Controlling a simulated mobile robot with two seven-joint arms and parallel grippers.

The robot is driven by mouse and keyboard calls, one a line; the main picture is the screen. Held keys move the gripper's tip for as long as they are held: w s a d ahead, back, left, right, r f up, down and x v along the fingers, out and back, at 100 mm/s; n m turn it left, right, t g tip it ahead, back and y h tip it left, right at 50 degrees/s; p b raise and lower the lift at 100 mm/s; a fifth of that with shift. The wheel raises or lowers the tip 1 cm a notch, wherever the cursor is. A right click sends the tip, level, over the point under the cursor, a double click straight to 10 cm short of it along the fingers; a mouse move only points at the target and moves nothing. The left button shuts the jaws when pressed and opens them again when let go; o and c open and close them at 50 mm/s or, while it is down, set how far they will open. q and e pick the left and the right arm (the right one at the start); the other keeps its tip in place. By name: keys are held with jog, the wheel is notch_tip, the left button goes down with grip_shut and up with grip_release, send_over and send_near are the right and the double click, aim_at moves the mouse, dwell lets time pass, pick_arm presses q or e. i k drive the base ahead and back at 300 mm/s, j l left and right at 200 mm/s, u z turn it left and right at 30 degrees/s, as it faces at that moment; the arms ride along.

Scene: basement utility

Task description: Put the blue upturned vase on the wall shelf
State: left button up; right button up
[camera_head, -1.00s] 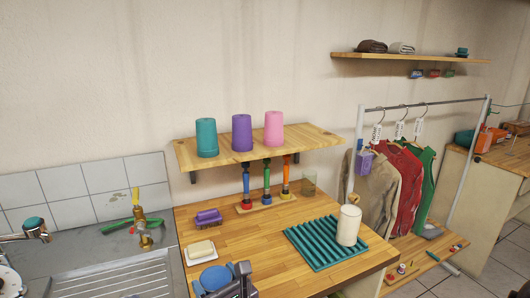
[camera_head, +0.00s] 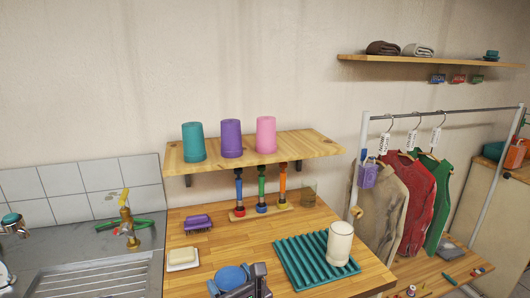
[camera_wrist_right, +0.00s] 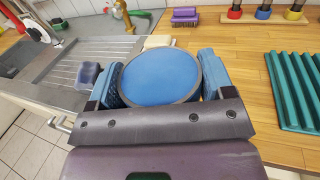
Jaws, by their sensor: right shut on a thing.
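The blue vase (camera_head: 231,277) is low in the head view, in front of the worktop. My right gripper (camera_head: 238,290) is shut on it. In the right wrist view the vase's round blue face (camera_wrist_right: 160,75) fills the space between the two blue finger pads. The wall shelf (camera_head: 290,146) is a wooden board above the worktop. A teal (camera_head: 194,142), a purple (camera_head: 231,139) and a pink upturned vase (camera_head: 266,135) stand in a row on it, with bare board right of the pink one. My left gripper is not in view.
On the worktop (camera_head: 225,240) are a purple brush (camera_head: 197,223), a soap dish (camera_head: 182,259), a ribbed teal rack (camera_head: 300,262) and a white cup (camera_head: 340,243). Coloured-handled tools (camera_head: 262,190) stand under the shelf. A clothes rail (camera_head: 440,112) is right; a higher shelf (camera_head: 430,60) holds folded cloths.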

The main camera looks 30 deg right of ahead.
aim_at(310, 145)
jog(key=k+l, duration=0.1)
jog(key=l, duration=0.35)
jog(key=k+l+u, duration=0.15)
jog(key=l, duration=0.3)
jog(key=k+l, duration=0.1)
jog(key=l, duration=0.35)
jog(key=k+l+u, duration=0.1)
jog(key=l, duration=0.35)
jog(key=k+l+u, duration=0.1)
jog(key=l, duration=0.35)
jog(key=k+l, duration=0.25)
jog(key=l, duration=0.15)
jog(key=k+l+u, duration=0.1)
jog(key=l, duration=0.35)
jog(key=k+l+u, duration=0.1)
jog(key=k+l, duration=0.15)
jog(key=l, duration=0.15)
